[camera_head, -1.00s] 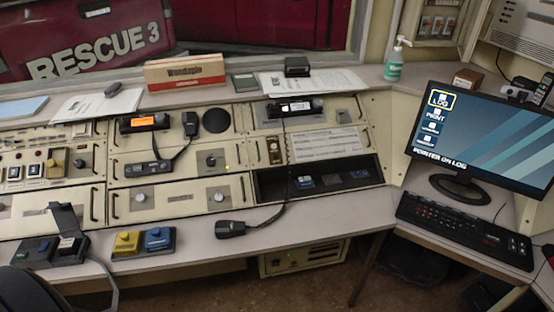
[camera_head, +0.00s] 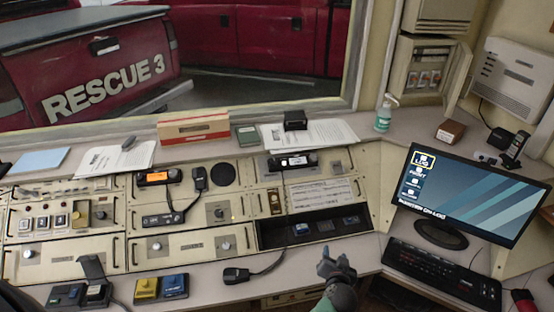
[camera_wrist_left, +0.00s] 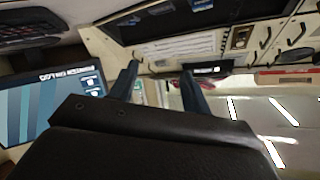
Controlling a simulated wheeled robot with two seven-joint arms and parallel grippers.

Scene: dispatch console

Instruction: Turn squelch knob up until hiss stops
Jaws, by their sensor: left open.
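Small round knobs sit on the console in the head view: one (camera_head: 219,212) beside a small yellow light, one at lower left (camera_head: 157,246) and one at lower right (camera_head: 226,245). Their labels are too small to read, so I cannot tell which is squelch. The radio with the orange display (camera_head: 157,178) is above them. My left gripper (camera_head: 335,262) is open and empty, over the desk's front edge, right of the knobs and apart from them. In the left wrist view its two fingers (camera_wrist_left: 158,82) are spread with nothing between them. My right gripper is not in view.
A hand microphone (camera_head: 236,275) with a cord lies on the front desk. Yellow (camera_head: 146,287) and blue (camera_head: 174,284) switch boxes sit at front left. A monitor (camera_head: 467,195) and keyboard (camera_head: 443,273) stand at right. A recessed dark tray (camera_head: 275,238) is behind my gripper.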

